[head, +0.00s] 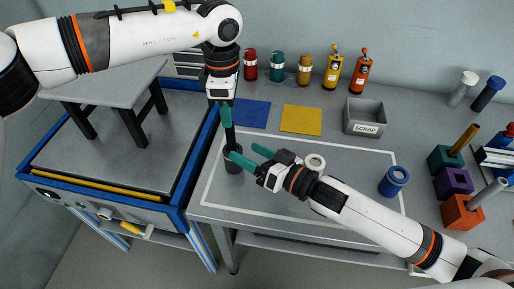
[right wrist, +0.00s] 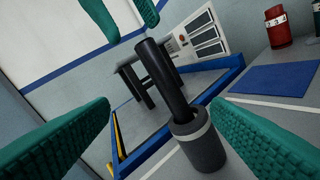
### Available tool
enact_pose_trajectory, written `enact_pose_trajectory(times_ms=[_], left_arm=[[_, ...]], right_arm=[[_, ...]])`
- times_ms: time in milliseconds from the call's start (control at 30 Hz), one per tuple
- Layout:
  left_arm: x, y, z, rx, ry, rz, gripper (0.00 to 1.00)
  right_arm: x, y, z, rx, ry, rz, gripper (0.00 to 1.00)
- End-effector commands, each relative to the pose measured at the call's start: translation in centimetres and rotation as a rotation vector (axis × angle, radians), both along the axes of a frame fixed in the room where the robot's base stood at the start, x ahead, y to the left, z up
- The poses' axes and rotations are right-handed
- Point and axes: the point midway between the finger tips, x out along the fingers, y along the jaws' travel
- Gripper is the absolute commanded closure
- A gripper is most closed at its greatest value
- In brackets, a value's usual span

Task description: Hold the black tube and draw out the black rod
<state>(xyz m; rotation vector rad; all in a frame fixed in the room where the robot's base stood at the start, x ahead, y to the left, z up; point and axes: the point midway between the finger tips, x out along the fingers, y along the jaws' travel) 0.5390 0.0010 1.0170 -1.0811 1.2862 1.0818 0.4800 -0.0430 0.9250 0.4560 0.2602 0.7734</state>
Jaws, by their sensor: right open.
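The black tube (right wrist: 198,148), dark with a pale band near its top, stands on the table at the left of the white outline. The black rod (right wrist: 165,82) sticks up out of it; its lower end is hidden inside. My left gripper (head: 226,112) points down over the rod's upper end. In the right wrist view its two green fingers (right wrist: 124,20) are apart, with no clear contact on the rod. My right gripper (head: 243,151) is open, coming from the right. One of its fingers overlaps the tube in the head view; contact cannot be told.
A blue mat (head: 251,113) and a yellow mat (head: 301,120) lie behind. A blue-edged bench (head: 104,150) is left. The outlined area's middle lies under my right arm.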

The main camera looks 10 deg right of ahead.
Motion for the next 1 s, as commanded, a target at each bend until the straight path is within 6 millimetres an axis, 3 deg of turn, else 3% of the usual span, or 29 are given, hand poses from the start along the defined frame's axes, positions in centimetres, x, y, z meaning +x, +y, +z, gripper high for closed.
enact_pose_trajectory(times_ms=[100,300,467,800,1000], left_arm=[[0.0,0.0,0.0,0.0,0.0,0.0,0.64],[0.0,0.0,0.0,0.0,0.0,0.0,0.64],[0.0,0.0,0.0,0.0,0.0,0.0,0.64],[0.0,0.0,0.0,0.0,0.0,0.0,0.64],[0.0,0.0,0.0,0.0,0.0,0.0,0.64]], right_arm=[[1.1,-0.9,0.5,-0.149,-0.232,0.019,0.28],[1.2,-1.4,0.1,-0.292,-0.407,0.067,0.28],[1.2,-1.3,-1.5,-0.299,-0.418,0.071,0.28],[1.2,-1.3,-8.1,-0.297,-0.413,0.07,0.28],[3.9,1.8,-7.7,-0.296,-0.419,0.071,0.28]])
